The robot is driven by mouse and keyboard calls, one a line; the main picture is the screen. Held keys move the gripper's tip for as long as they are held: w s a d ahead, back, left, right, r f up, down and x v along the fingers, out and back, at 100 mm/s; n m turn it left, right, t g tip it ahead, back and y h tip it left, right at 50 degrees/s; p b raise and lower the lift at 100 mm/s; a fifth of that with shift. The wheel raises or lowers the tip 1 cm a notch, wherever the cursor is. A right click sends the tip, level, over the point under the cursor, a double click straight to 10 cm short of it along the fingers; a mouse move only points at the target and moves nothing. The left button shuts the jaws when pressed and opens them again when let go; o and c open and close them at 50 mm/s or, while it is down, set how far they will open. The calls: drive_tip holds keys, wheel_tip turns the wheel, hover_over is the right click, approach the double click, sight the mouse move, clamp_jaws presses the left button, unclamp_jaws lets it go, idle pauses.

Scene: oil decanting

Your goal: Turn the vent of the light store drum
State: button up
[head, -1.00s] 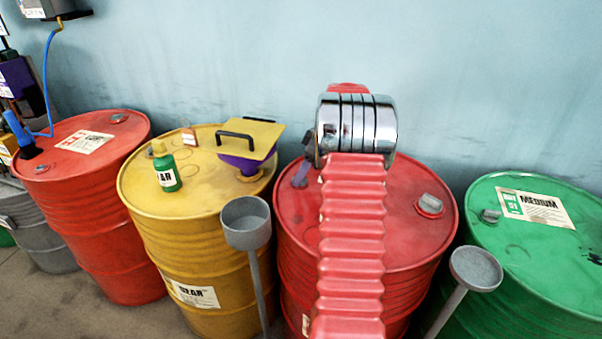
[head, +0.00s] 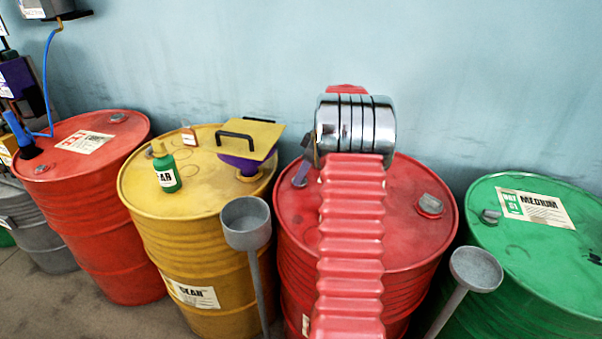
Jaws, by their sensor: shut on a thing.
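The red drum (head: 405,240) in the middle stands behind my red ribbed arm. I take it as the light store drum, but its name is not readable here. My gripper (head: 304,160) is low over the left part of its lid, mostly hidden behind my chrome wrist. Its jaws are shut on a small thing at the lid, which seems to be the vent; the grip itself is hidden. A grey-purple piece (head: 301,176) shows just below the jaw at the lid. A grey cap (head: 430,204) sits on the lid's right side.
A yellow drum (head: 145,205) stands to the left with a green bottle (head: 167,171) and a purple-and-yellow funnel (head: 248,163) on it. A green MEDIUM drum (head: 515,255) stands to the right. Grey cups on stems (head: 246,238) (head: 475,284) stand in front. The wall is close behind.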

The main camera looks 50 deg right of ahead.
drive_tip(key=shift+a, duration=0.1)
drive_tip(key=shift+m, duration=0.3)
drive_tip(key=m, duration=0.2)
drive_tip(key=m+h, duration=0.1)
drive_tip(key=m, duration=0.1)
drive_tip(key=shift+a+h, duration=0.2)
drive_tip(key=shift+h, duration=0.1)
drive_tip(key=m, duration=0.2)
drive_tip(key=m+h, duration=0.1)
drive_tip(key=m, duration=0.1)
drive_tip(key=shift+a+h, duration=0.1)
drive_tip(key=shift+h, duration=0.2)
drive_tip(key=m+h, duration=0.1)
drive_tip(key=m, duration=0.4)
drive_tip(key=shift+g+h, duration=0.4)
drive_tip(key=shift+m+g+h, duration=0.4)
drive_tip(key=shift+m+g, duration=0.1)
drive_tip(key=shift+m, duration=1.8)
drive_tip(key=o, duration=1.1)
drive_tip(key=shift+w+a, duration=0.1)
drive_tip(key=shift+c, duration=0.2)
